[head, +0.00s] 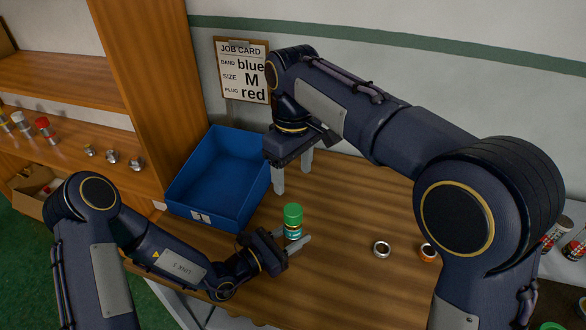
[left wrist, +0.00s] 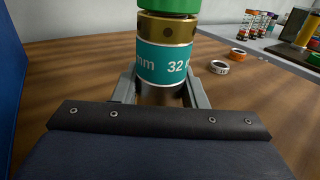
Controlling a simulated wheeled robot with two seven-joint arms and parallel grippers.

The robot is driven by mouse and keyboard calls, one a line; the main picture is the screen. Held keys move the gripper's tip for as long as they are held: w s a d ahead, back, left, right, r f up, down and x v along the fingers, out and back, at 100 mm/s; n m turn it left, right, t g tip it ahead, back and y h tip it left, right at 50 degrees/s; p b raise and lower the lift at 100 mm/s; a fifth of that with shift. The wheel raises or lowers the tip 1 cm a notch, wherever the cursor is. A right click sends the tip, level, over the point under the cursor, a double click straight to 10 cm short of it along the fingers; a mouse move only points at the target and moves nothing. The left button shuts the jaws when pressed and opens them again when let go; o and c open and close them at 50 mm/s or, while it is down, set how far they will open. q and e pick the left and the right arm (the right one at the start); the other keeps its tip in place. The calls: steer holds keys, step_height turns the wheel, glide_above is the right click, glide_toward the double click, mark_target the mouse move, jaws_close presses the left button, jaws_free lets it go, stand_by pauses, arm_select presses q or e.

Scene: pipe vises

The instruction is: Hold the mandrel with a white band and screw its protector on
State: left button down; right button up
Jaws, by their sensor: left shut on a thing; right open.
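An upright mandrel (head: 292,229) stands at the middle of the table, with a green cap-like protector (head: 292,212) on its top. In the left wrist view the mandrel (left wrist: 165,62) has a gold collar, a teal label reading "32" and "mm" with thin white edges, and a dark lower part. A wide white band on it does not show. The green piece (left wrist: 168,5) is cut off by the frame's top. My left gripper (head: 291,245) is shut around the mandrel's lower part. My right gripper (head: 292,174) is open and empty, above and behind the green piece, fingers pointing down.
A blue bin (head: 192,212) stands left of the mandrel. A white ring (head: 381,250) and an orange ring (head: 428,252) lie to the right. A job card (head: 242,70) reads blue, M, red. Shelves with small parts are at left; bare table lies between mandrel and rings.

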mark_target(286, 239)
arm_select(q)
steer(key=c, duration=0.8)
jaws_free()
steer(key=b+v, duration=0.1)
steer(key=v, duration=0.5)
steer(key=shift+s+a+f, duration=0.1)
steer(key=shift+s+a, duration=0.05)
steer(key=shift+a, duration=0.15)
steer(key=shift+s+a, duration=0.4)
steer(key=shift+a, duration=0.05)
steer(key=shift+r, duration=0.2)
